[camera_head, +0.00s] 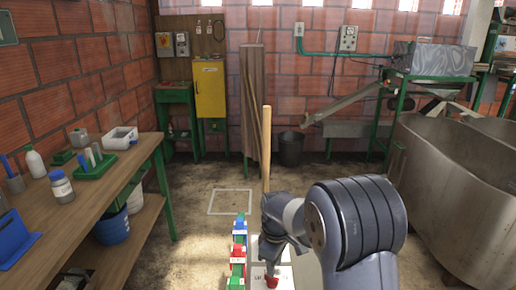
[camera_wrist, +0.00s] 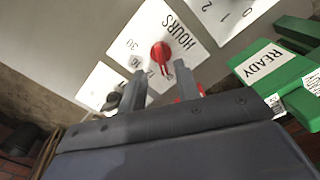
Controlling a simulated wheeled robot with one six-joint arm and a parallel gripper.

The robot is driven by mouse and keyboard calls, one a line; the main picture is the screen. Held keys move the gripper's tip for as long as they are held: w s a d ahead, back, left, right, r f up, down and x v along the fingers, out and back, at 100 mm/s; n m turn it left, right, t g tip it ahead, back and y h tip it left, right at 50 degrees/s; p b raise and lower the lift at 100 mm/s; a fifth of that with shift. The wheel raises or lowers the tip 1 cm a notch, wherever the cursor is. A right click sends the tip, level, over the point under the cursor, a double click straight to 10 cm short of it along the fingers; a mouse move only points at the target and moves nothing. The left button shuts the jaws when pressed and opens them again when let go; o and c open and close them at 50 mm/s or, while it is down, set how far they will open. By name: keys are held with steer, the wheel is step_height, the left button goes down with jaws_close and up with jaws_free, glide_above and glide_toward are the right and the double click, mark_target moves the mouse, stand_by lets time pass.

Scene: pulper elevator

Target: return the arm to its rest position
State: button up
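My gripper (camera_wrist: 160,84) shows in the wrist view with its two grey fingers apart and nothing between them. A red knob (camera_wrist: 161,53) on a white dial plate marked HOURS (camera_wrist: 178,24) lies just beyond the fingertips. I cannot tell whether a finger touches it. In the head view my arm (camera_head: 355,222) reaches in from the lower right. It is bent, with my gripper (camera_head: 272,252) low over a pale panel (camera_head: 284,276). A red part (camera_head: 271,281) shows just below the gripper.
A green strip with coloured blocks (camera_head: 238,252) stands close left of the gripper. A green READY sign (camera_wrist: 262,63) is close on the right in the wrist view. A wooden pole (camera_head: 266,150) rises behind the gripper. A workbench (camera_head: 95,210) is left, a metal tank (camera_head: 450,200) right.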

mark_target(274, 278)
step_height(274, 278, up, 6)
step_height(274, 278, down, 12)
steer(key=shift+r, duration=0.2)
steer(key=shift+r+m, duration=0.15)
steer(key=shift+m, duration=0.75)
steer(key=m, duration=0.4)
steer(key=shift+s+a+m, duration=0.1)
steer(key=shift+m, duration=0.2)
steer(key=m, duration=0.6)
steer(key=shift+a, duration=0.1)
steer(key=shift+r, duration=0.1)
